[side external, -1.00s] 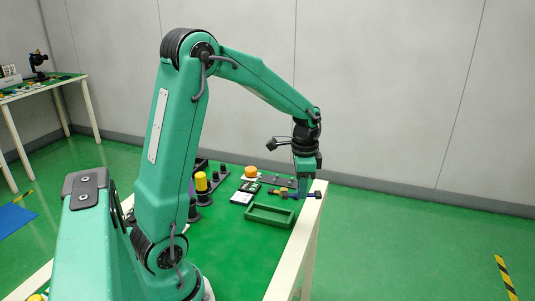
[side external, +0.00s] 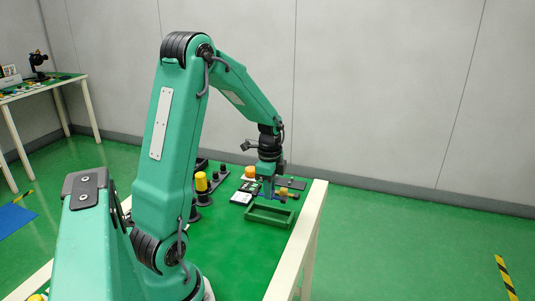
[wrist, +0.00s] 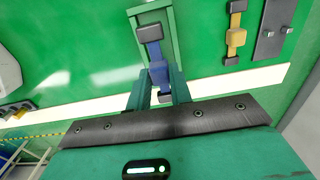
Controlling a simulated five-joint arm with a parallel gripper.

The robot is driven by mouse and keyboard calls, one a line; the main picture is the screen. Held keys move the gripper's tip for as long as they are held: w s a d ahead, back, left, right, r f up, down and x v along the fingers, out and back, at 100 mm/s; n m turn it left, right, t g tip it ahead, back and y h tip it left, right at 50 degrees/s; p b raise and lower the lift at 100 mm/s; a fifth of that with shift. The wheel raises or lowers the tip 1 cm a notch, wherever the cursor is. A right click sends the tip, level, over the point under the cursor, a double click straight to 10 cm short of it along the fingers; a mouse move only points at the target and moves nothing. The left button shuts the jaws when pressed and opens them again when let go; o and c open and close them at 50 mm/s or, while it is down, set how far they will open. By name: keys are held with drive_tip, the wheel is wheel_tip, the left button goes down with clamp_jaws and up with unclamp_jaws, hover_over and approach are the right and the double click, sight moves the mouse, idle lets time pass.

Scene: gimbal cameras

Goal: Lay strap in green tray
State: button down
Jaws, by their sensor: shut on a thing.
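My gripper (side external: 268,193) is over the back part of the green tray (side external: 270,221) in the side external view. In the wrist view the gripper (wrist: 160,90) is shut on a blue strap (wrist: 157,58) with dark ends. The strap's far end lies across the open tray (wrist: 169,22) in that picture, and the near end shows between the fingers. I cannot tell whether the strap touches the tray floor. In the side external view the strap is mostly hidden by the gripper.
A yellow-orange strap (wrist: 236,37) and a grey plate (wrist: 271,38) with two studs lie right of the tray. Green table in front of the tray is clear.

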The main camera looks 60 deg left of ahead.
drive_tip(key=shift+f, duration=0.2)
drive_tip(key=shift+f, duration=2.3)
drive_tip(key=c, duration=1.2)
unclamp_jaws()
drive_tip(key=shift+r, duration=0.2)
drive_tip(key=shift+r, duration=3.7)
